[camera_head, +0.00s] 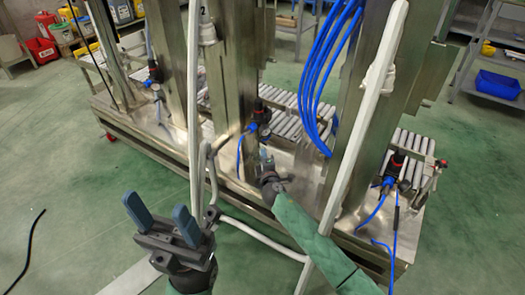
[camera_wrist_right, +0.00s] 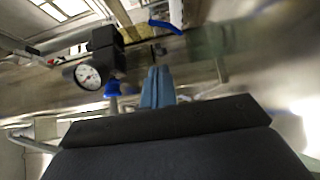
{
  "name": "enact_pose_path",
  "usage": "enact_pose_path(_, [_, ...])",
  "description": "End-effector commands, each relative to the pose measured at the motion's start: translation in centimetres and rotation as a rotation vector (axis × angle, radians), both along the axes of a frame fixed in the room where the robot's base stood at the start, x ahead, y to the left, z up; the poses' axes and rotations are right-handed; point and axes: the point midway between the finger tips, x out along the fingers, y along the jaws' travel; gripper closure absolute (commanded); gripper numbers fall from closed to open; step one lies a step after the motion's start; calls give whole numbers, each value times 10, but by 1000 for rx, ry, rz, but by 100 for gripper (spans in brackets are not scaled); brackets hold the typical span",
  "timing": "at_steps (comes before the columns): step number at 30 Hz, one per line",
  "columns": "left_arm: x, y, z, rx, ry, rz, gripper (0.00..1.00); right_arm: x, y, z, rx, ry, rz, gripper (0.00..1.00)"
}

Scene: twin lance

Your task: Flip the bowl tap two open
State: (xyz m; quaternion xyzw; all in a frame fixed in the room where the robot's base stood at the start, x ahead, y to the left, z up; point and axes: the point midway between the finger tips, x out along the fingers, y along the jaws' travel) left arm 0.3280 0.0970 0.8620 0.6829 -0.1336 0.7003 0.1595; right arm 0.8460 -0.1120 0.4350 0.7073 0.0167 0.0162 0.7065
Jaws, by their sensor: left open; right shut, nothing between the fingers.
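An air unit (camera_head: 258,116) with a dark body and a blue part is mounted on the metal frame, near the post marked "2". My right gripper (camera_head: 266,155) is just below it in the head view. In the right wrist view, my right gripper's blue-grey fingers (camera_wrist_right: 158,74) are together with nothing between them. A round white gauge (camera_wrist_right: 88,76) and a small blue part (camera_wrist_right: 113,88) are just left of them; the blue part may be the bowl tap, but I cannot tell its position. My left gripper (camera_head: 157,208) is open and empty, over the floor in front of the frame.
White tubular rails (camera_head: 364,135) stand in front of the frame, close to my right arm. Blue hoses (camera_head: 318,75) hang to the right of the unit. Another air unit (camera_head: 393,165) is at the far right. Green floor lies open at the left.

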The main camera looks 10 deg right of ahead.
Motion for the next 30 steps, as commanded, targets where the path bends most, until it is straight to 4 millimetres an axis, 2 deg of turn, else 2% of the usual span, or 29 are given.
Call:
enact_pose_path(3, [0,1,2,3,3,7,43,-18,-1,0,0,2,0,100])
enact_pose_path(10, [0,2,0,19,6,16,43,-37,-2,0,-2,1,0,100])
enact_pose_path(20, [-1,3,-4,29,16,16,43,-41,-2,0,-2,0,0,100])
enact_pose_path(30, [1,1,1,15,7,15,43,-41,-1,0,13,0,5,100])
